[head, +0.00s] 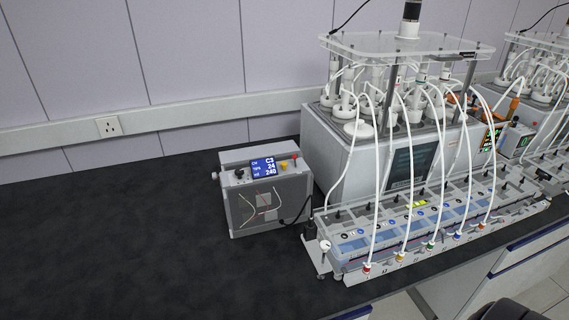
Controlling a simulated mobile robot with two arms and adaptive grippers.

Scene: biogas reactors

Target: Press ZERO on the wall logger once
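I see no logger mounted on the wall (190,60) and can read no ZERO marking. A grey box (272,205) stands on the black bench with a small blue display (265,167) reading C3, 24 and 240. On its top are a black knob (239,173), a yellow button (284,165) and a red knob (295,157). I cannot read labels by these controls. Neither of my grippers is in view.
A water bath with bottles and a clear top plate (400,45) stands right of the box. White tubes run to a long tray unit (355,275) in front. Another such setup (545,90) is at far right. The black bench (100,240) is clear at left. A socket (108,127) is on the wall rail.

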